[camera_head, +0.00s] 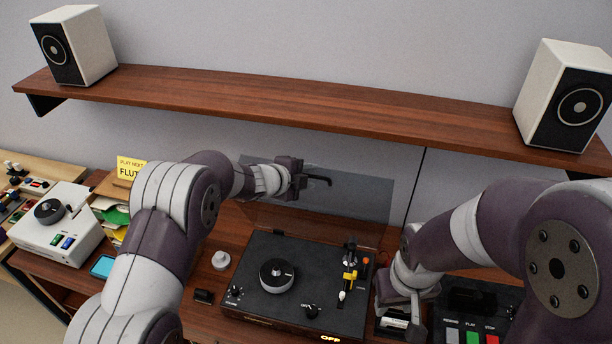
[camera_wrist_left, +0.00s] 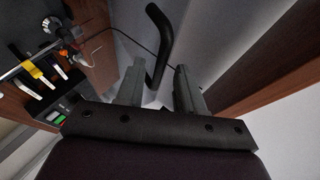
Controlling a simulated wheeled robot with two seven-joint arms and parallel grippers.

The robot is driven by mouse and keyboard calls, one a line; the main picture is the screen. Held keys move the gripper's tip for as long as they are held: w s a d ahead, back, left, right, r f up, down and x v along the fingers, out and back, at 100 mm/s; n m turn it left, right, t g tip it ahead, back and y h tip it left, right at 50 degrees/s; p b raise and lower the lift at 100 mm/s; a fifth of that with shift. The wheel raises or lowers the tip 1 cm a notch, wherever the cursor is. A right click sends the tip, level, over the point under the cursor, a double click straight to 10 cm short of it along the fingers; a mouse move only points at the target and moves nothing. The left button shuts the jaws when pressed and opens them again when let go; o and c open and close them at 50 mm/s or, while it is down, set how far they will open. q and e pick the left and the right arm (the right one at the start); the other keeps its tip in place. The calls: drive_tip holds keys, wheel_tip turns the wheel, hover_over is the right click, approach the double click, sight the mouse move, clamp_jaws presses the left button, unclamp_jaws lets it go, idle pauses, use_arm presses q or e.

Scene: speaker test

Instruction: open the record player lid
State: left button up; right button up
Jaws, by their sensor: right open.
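The record player (camera_head: 255,300) is a dark deck on the wooden desk, with a round black platter hub (camera_head: 277,275) and a yellow-marked tonearm (camera_head: 349,280). Its see-through grey lid (camera_head: 362,196) stands raised behind the deck, against the wall. A bent black handle (camera_head: 320,179) shows at the lid, and also in the left wrist view (camera_wrist_left: 158,45). My left gripper (camera_head: 303,180) is beside the handle; its two fingers (camera_wrist_left: 160,88) are apart, with the handle just past and between their tips. Whether they touch it is unclear. My right gripper (camera_head: 402,318) is low, right of the deck, and open.
A wooden shelf (camera_head: 250,97) with a white speaker (camera_head: 86,45) at left and another (camera_head: 566,97) at right runs above. A device with buttons (camera_head: 471,335) is at lower right. A white machine (camera_head: 65,235) and papers are at left. A white knob (camera_head: 221,260) stands left of the deck.

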use_arm(q)
drive_tip(key=shift+s+a+r+b, duration=0.15)
drive_tip(key=shift+s+a+b, duration=0.1)
drive_tip(key=shift+a+b, duration=0.1)
drive_tip(key=b+v, duration=0.2)
drive_tip(key=v, duration=0.9)
drive_tip(key=shift+s+r+b, duration=0.25)
drive_tip(key=shift+r+b, duration=0.05)
drive_tip(key=shift+b, duration=0.05)
drive_tip(key=shift+a, duration=0.1)
